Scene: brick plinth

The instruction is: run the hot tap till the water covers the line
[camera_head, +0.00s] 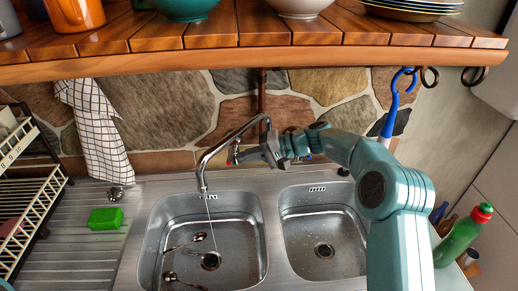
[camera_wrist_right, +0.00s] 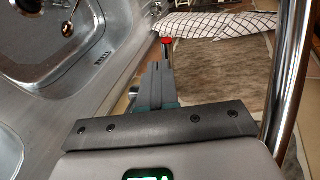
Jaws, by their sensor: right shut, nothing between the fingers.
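My right gripper (camera_head: 262,151) is shut and empty, beside the tap behind the sink. In the right wrist view its closed fingers (camera_wrist_right: 155,68) point at a small red-topped tap handle (camera_wrist_right: 167,42), just past the tips; I cannot tell whether they touch. The red handle (camera_head: 234,151) also shows left of the gripper in the head view. The metal spout (camera_head: 204,162) hangs over the left basin (camera_head: 166,222). A thin stream of water (camera_head: 209,222) falls from it towards the drain (camera_head: 211,261). I cannot make out a line or standing water. My left gripper is not in view.
The right basin (camera_head: 308,215) looks empty. A green sponge (camera_head: 105,218) lies on the drainboard. A wooden shelf (camera_head: 250,62) overhangs the tap. A green bottle (camera_head: 461,237) stands right of my arm; a checked towel (camera_head: 96,130) hangs left.

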